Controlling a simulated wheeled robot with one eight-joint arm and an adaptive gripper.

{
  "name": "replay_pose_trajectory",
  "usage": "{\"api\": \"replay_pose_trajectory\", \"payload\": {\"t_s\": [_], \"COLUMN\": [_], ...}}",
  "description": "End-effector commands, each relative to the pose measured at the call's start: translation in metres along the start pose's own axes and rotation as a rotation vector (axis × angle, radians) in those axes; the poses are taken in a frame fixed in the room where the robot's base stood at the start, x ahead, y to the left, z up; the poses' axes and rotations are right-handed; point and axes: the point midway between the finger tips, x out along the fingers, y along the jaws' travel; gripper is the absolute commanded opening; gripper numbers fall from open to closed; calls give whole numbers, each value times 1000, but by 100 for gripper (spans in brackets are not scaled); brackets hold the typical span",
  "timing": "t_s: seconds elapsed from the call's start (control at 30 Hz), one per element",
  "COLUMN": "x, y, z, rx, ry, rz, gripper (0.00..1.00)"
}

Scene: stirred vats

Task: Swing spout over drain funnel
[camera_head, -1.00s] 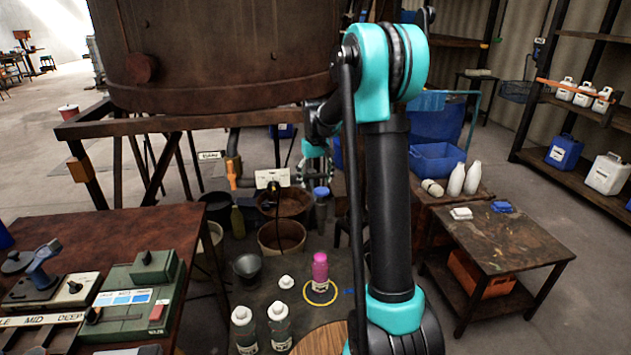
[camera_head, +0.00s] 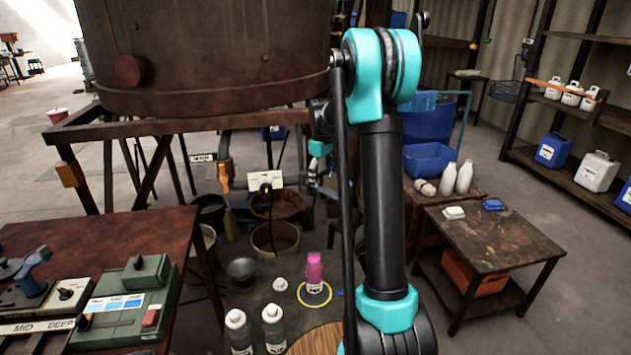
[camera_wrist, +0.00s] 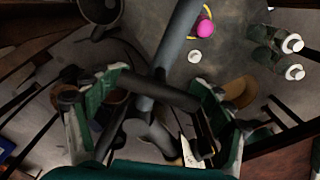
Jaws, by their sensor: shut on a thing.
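The spout, a grey pipe (camera_wrist: 175,50), runs down between the green fingers of my gripper (camera_wrist: 160,86) in the wrist view, with a grey crossbar beside it. My gripper is shut on this pipe; the exact contact is dim. In the head view my gripper (camera_head: 318,178) is small and partly hidden behind my arm, below the rusty vat (camera_head: 210,50). The vat's outlet has an orange lever (camera_head: 224,178). A dark round open vessel (camera_wrist: 100,15) at the wrist view's top left may be the drain funnel; I cannot tell for sure.
Buckets (camera_head: 275,238) and a dark bowl (camera_head: 241,268) stand on the floor area below the vat. A pink bottle (camera_head: 314,270) stands within a yellow ring, near white-capped bottles (camera_head: 273,325). A control bench (camera_head: 130,235) is left; a low table (camera_head: 490,240) is right.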

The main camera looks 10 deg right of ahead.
Motion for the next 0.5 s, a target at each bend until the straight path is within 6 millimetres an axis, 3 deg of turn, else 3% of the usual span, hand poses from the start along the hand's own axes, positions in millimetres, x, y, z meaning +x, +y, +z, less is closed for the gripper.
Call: {"api": "replay_pose_trajectory", "payload": {"t_s": [0.5], "x": [0], "y": [44], "z": [-2], "rx": [-487], "ry": [0], "rz": [0], "gripper": [26]}}
